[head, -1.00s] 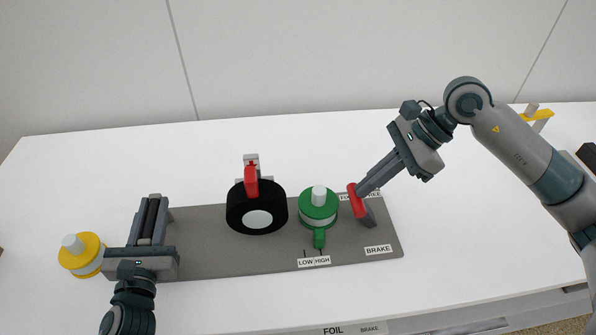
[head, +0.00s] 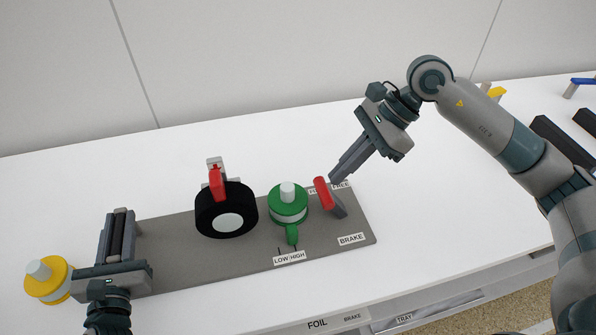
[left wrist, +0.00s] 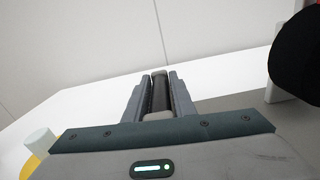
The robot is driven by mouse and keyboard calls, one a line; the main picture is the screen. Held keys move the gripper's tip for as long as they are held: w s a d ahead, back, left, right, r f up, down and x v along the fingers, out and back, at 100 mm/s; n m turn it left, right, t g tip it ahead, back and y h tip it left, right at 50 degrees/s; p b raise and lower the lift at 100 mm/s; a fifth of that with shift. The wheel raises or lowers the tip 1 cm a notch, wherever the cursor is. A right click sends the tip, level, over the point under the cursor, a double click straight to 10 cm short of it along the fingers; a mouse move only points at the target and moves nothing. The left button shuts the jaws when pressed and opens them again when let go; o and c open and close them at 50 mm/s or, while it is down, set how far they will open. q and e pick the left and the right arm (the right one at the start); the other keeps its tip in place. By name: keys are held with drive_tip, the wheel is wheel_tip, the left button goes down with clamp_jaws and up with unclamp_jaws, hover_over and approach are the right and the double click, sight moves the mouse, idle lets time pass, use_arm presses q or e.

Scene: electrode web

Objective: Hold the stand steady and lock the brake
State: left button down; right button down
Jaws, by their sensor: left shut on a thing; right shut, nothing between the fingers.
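The stand is a grey base plate (head: 175,262) on the white table. My left gripper (head: 118,232) is shut on a dark bar at the plate's left end; the left wrist view shows this dark bar (left wrist: 160,92) between its fingers. The brake lever has a red handle (head: 323,193) on a grey foot at the plate's right end, tilted up and left. Its BRAKE label (head: 351,239) is in front and a partly covered FREE label (head: 341,185) is behind. My right gripper (head: 335,178) is shut and empty, just behind and right of the red handle, with a small gap seeming to show.
A black roll (head: 226,212) with a red-topped arm (head: 217,182) stands mid-plate. A green knob (head: 288,205) with LOW/HIGH labels is beside the lever. A yellow spool (head: 48,280) is left of my left gripper. The table behind the plate is clear.

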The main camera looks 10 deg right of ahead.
use_arm(q)
drive_tip(key=shift+f, duration=0.1)
use_arm(e)
drive_tip(key=a+r+v, duration=0.1)
drive_tip(key=a+v, duration=0.1)
drive_tip(key=v, duration=0.9)
drive_tip(key=shift+r, duration=0.35)
use_arm(q)
drive_tip(key=c, duration=1.8)
unclamp_jaws()
drive_tip(key=shift+d+r, duration=0.1)
drive_tip(key=shift+r, duration=0.2)
drive_tip(key=shift+c, duration=0.2)
drive_tip(key=o, duration=0.4)
drive_tip(key=shift+f, duration=0.1)
drive_tip(key=shift+o, duration=0.2)
drive_tip(key=shift+f, duration=0.3)
drive_tip(key=s, duration=1.2)
drive_tip(key=shift+r, duration=0.25)
